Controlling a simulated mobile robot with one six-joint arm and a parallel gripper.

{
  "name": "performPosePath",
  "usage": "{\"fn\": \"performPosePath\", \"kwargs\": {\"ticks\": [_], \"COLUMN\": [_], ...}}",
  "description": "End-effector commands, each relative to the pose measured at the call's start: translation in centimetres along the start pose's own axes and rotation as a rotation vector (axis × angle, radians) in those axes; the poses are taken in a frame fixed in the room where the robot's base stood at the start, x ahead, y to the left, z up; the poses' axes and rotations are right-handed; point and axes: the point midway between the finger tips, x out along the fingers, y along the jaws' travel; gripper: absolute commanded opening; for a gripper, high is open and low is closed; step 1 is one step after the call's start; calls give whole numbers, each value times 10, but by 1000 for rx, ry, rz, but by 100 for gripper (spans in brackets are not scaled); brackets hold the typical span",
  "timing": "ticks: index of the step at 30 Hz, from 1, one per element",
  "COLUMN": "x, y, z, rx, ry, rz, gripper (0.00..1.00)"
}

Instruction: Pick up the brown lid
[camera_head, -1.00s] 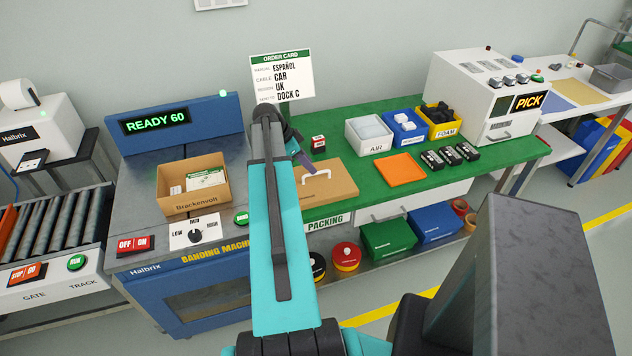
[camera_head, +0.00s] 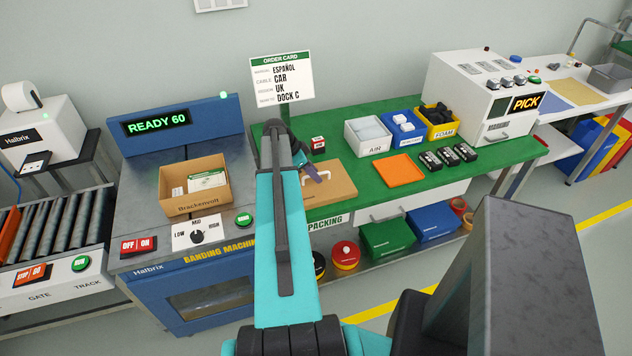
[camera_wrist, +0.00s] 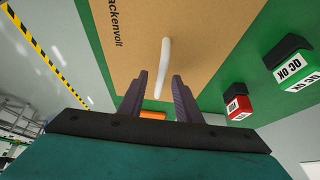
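The brown lid (camera_head: 328,190) lies flat on the green packing table, with a white arched handle on top. In the wrist view the lid (camera_wrist: 130,30) carries printed lettering, and its white handle (camera_wrist: 164,65) stands ahead of my gripper, roughly in line with the gap between the fingers. In the head view my gripper (camera_head: 312,174) is over the left part of the lid, and my arm hides some of the table's left end.
An open cardboard box (camera_head: 195,200) stands on the banding machine to the left. A small red and black block (camera_head: 318,144) sits just behind the lid. An orange tray (camera_head: 399,170) lies to its right, with bins (camera_head: 368,150) behind. The order card (camera_head: 281,80) stands at the back.

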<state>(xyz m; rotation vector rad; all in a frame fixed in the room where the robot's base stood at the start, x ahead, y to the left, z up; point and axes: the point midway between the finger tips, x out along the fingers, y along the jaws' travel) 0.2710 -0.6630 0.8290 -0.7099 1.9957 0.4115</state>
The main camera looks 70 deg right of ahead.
Motion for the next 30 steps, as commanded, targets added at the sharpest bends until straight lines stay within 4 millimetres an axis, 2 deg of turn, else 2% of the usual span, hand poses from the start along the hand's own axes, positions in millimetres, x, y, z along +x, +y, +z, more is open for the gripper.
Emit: {"fn": "performPosePath", "kwargs": {"ticks": [16, 22, 30], "x": [0, 0, 0], "y": [0, 0, 0], "z": [1, 1, 1], "rx": [-1, -1, -2], "ry": [0, 0, 0], "rz": [-1, -1, -1], "gripper": [31, 0, 0]}}
